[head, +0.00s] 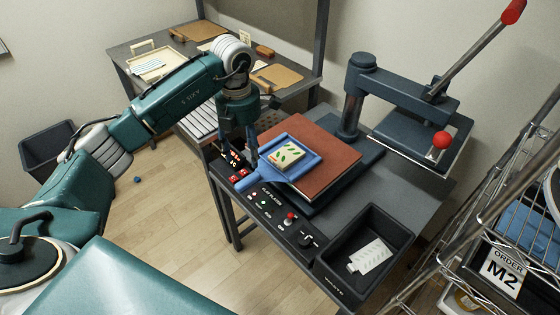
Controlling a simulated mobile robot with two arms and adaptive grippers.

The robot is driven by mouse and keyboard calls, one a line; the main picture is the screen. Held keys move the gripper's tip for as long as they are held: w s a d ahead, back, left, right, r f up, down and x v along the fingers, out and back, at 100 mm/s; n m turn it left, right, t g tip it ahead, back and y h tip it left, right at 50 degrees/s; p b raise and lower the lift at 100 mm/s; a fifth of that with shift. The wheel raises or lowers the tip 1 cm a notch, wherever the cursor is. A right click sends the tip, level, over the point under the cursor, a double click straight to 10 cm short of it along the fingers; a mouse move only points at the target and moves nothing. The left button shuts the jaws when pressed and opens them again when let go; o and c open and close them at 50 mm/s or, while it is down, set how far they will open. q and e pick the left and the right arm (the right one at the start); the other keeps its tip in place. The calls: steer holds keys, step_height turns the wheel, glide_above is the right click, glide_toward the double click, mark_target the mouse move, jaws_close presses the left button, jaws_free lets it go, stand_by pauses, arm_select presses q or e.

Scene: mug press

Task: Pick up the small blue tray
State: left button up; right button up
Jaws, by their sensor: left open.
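The small blue tray (301,169) lies on the reddish-brown pad of the press (333,165). Its handle (258,179) points toward the lower left, past the pad's edge and over the control panel. A square white tile with a green leaf print (290,154) lies in the tray. My left gripper (239,157) points down from above at the left side of the tray, close to the handle. Its fingers are apart, with nothing seen between them. I cannot tell whether a finger touches the handle. My right gripper is not in view.
The raised press head with its red-knobbed lever (440,140) stands to the right of the pad. A black bin (370,222) holding a white item is at the front right. A wire rack (500,215) stands at the right. A side table (128,68) with boards is behind.

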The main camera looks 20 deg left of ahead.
arm_select(q)
glide_above(250, 174)
steer(key=f, duration=0.4)
steer(key=shift+s+a+f+p, duration=0.2)
steer(key=shift+s+f+p, duration=0.05)
steer(key=shift+p, duration=0.1)
steer(key=shift+d+f, duration=0.1)
steer(key=shift+f, duration=0.2)
steer(key=shift+w+d+f+p, duration=0.15)
steer(key=shift+f+p, duration=0.8)
steer(key=shift+f, duration=1.4)
steer(key=c, duration=1.2)
steer(key=shift+r, duration=0.1)
jaws_close()
